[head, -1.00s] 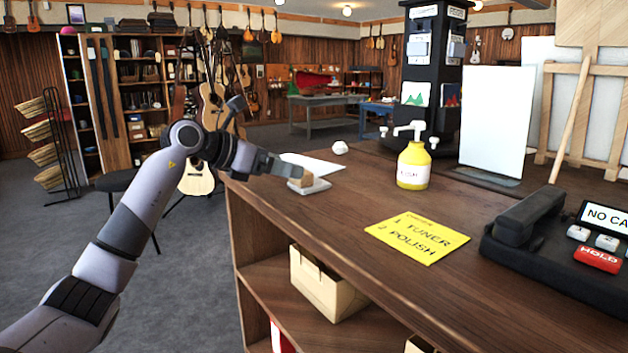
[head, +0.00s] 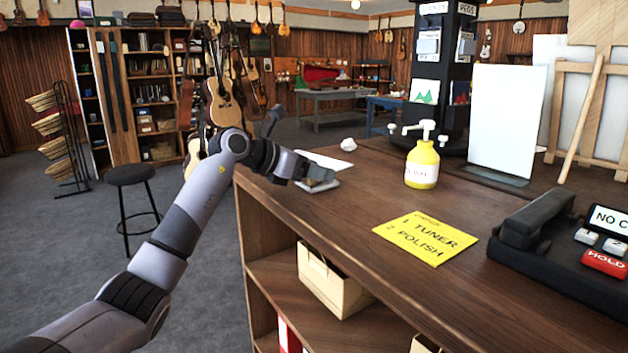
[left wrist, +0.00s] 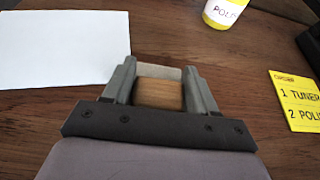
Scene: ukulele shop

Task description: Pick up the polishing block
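The polishing block (left wrist: 159,93) is a small tan wooden block in the left wrist view, with a paler grey strip at its far edge. My left gripper (left wrist: 160,70) has one finger on each side of it, very close to its sides. Whether the fingers press on it cannot be told. In the head view my left gripper (head: 318,174) is low over the counter's far left part and mostly hides the block. A flat pale grey piece (head: 322,187) shows under the gripper there. My right gripper is not in view.
A crumpled white lump (head: 348,144) lies behind the gripper. A stool (head: 131,176) stands left of the counter.

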